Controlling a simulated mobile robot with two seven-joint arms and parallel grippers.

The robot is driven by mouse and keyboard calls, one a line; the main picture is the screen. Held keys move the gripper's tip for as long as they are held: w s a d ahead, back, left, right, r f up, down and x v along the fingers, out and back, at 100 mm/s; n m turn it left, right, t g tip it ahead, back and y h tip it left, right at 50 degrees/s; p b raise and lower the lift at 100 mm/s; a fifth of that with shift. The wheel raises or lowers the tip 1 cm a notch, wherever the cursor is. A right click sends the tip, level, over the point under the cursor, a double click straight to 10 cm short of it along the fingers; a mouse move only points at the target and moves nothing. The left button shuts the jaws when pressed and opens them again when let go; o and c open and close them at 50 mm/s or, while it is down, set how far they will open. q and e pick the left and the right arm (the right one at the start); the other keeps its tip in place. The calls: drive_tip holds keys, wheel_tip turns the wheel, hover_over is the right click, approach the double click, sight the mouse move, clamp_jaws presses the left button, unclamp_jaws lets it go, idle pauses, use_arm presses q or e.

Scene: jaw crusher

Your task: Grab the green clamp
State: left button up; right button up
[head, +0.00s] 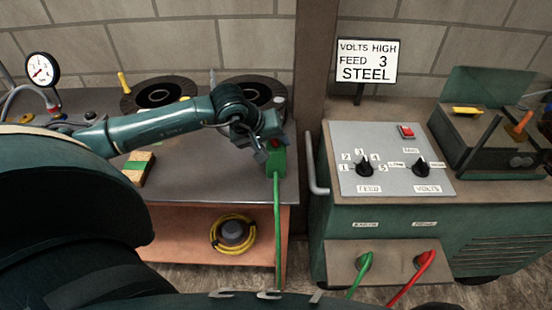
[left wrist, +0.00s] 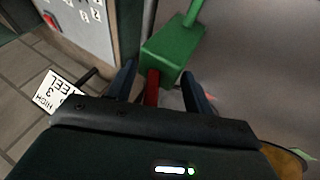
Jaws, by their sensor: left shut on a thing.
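The green clamp (head: 278,160) is at the right front corner of the grey-topped bench. It is a green block, and a green cable hangs from it down past the bench edge. In the left wrist view, the green clamp (left wrist: 172,52) lies just beyond my fingertips, with a red part running back between them. My left gripper (head: 262,150) reaches in from the left and is shut on the clamp; its fingers also show in the left wrist view (left wrist: 160,85). I cannot tell whether the clamp touches the bench. My right gripper is not in view.
A sponge-like block (head: 138,168) lies on the bench (head: 200,178), with two dark discs (head: 160,94) behind. A pressure gauge (head: 42,70) stands at left. The welding machine (head: 390,160), with green and red cables, stands right of a post (head: 314,60). A yellow coil (head: 233,236) is on the lower shelf.

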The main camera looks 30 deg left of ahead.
use_arm(q)
clamp_jaws()
drive_tip(key=shift+r, duration=0.1)
drive_tip(key=shift+r, duration=0.1)
